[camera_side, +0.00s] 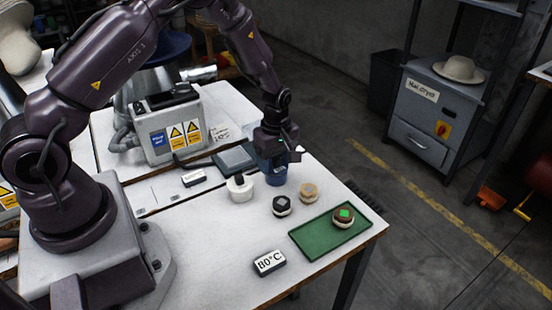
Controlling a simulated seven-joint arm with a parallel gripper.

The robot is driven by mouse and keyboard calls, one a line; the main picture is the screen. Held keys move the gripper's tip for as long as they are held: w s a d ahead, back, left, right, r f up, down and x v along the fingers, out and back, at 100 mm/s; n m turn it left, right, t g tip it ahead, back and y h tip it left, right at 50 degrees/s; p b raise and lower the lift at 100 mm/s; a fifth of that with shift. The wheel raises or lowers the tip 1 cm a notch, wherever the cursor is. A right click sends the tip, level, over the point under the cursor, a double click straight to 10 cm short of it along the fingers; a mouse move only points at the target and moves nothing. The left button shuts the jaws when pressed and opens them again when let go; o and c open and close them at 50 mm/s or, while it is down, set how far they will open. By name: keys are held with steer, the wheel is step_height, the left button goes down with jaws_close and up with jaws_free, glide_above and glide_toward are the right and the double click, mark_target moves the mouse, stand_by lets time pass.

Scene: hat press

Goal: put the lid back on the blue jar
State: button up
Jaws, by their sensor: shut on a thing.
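The blue jar (276,178) stands on the white table, right of the white jar. My gripper (280,155) points down directly over the blue jar and hides its top. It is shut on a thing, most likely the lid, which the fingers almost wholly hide. I cannot tell whether that thing touches the jar's rim.
A white jar with a dark knob (240,188) stands to the left. A black-topped round piece (282,206) and a tan one (308,192) stand in front. A green mat (313,240) bears a round piece with a green square (344,214).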

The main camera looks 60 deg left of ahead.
steer(key=shift+f, duration=0.1)
stand_by(0.6)
steer(key=o, duration=1.1)
steer(key=shift+r, duration=3.5)
jaws_close()
